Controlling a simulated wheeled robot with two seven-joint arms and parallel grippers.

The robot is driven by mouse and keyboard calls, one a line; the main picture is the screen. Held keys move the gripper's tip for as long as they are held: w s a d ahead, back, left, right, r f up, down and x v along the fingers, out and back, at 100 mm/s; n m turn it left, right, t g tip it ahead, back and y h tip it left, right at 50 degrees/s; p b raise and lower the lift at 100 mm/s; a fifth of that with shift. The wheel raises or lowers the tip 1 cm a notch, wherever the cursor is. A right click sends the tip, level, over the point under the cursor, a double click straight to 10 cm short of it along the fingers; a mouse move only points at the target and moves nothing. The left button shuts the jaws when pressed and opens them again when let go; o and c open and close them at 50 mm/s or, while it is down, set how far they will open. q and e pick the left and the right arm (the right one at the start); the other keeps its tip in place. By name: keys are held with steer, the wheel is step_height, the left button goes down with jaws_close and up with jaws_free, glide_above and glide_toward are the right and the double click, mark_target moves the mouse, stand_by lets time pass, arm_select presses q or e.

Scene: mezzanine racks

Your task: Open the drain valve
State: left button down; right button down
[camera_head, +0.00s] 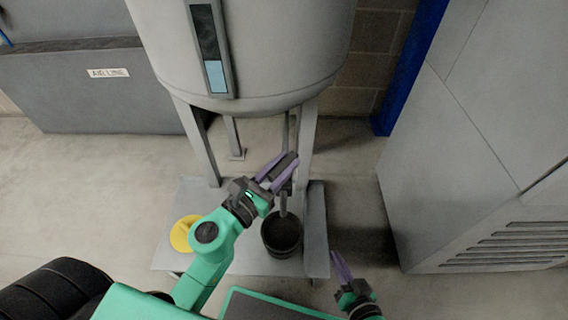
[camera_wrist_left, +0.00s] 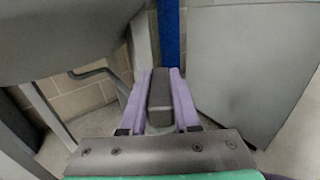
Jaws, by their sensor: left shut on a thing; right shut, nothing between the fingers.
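A large grey tank (camera_head: 270,60) stands on legs, with a sight gauge (camera_head: 212,55) on its front showing pale blue low down. My left gripper (camera_head: 279,170) is under the tank, its purple fingers shut on a dark grey bar-like valve handle (camera_head: 288,166). In the left wrist view, the handle (camera_wrist_left: 160,92) sits between the two fingers. The valve body is mostly hidden by the gripper. A short grey spout (camera_head: 283,204) points down over a black bucket (camera_head: 282,236). My right gripper (camera_head: 339,262) is shut and empty, low at the right of the bucket.
The bucket and a yellow disc (camera_head: 184,234) are on a grey platform (camera_head: 220,262). A tank leg (camera_head: 307,145) stands close to my left gripper. A grey cabinet (camera_head: 480,160) and a blue post (camera_head: 408,70) are on the right. Floor is open at the left.

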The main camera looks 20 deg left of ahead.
arm_select(q)
steer(key=shift+n+t+y, duration=0.3)
steer(key=shift+n+y, duration=0.4)
steer(key=shift+y, duration=0.6)
steer(key=shift+n+t+y, duration=0.3)
steer(key=shift+n+y, duration=0.8)
steer(key=shift+y, duration=0.3)
steer(key=shift+r+n+y+p, duration=0.15)
steer(key=shift+n+y+p, duration=0.15)
steer(key=shift+n+y, duration=0.6)
steer(key=shift+n+y+p, duration=0.4)
steer(key=shift+y+p, duration=0.05)
steer(key=shift+y, duration=0.75)
steer(key=shift+n+y+p, duration=0.35)
steer(key=shift+n+y, duration=0.15)
steer(key=shift+y, duration=0.2)
steer(key=c, duration=0.6)
jaws_free()
steer(key=shift+c, duration=0.2)
